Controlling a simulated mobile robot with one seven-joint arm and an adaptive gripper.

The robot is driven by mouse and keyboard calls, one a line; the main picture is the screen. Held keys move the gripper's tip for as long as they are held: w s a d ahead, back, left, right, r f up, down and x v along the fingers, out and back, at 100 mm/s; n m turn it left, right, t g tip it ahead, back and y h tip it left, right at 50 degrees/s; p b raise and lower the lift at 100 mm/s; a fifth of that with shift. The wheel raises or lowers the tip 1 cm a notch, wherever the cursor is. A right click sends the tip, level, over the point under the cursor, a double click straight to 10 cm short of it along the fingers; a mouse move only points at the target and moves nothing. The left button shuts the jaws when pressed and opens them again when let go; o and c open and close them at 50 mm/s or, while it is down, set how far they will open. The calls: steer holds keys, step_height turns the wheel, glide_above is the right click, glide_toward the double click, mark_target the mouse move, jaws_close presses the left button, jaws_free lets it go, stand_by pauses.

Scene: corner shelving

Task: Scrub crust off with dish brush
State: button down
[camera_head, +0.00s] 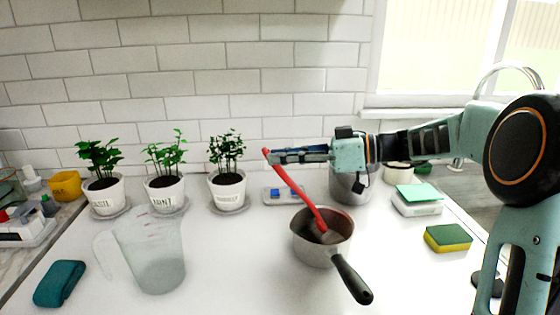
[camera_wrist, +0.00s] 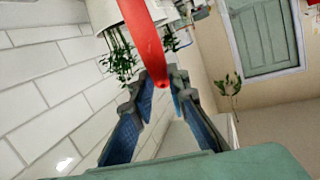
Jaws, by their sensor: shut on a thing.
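A red dish brush (camera_head: 302,194) slants down from my gripper (camera_head: 275,156) into a steel saucepan (camera_head: 316,251). My gripper is shut on the upper end of its handle, above and behind the pan. The brush head is down inside the pan; whether it touches the bottom is hard to tell. The pan's dark handle (camera_head: 352,279) points toward the front right. Crust inside the pan cannot be made out clearly. In the wrist view the red handle (camera_wrist: 148,40) lies between the blue-padded fingers (camera_wrist: 163,85).
A clear measuring jug (camera_head: 155,255) and teal cloth (camera_head: 60,283) are at left. Potted herbs (camera_head: 165,194) line the wall. A steel pot (camera_head: 350,187) stands behind the pan. A yellow-green sponge (camera_head: 448,238) lies at right. The counter just left of the pan is clear.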

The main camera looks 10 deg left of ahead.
steer(key=s+b, duration=0.1)
steer(key=s+d+b, duration=0.1)
steer(key=b, duration=0.1)
steer(key=s+b, duration=0.1)
steer(key=shift+d+f+b, duration=0.1)
steer(key=shift+d+b, duration=0.15)
steer(key=shift+b, duration=0.15)
stand_by(0.4)
steer(key=shift+b, duration=0.35)
steer(key=shift+w+b, duration=0.1)
steer(key=shift+b, duration=0.25)
steer(key=w, duration=0.2)
steer(key=w+a, duration=0.1)
steer(key=w, duration=0.1)
steer(key=shift+a+p, duration=0.15)
steer(key=shift+p, duration=0.2)
steer(key=shift+r, duration=0.25)
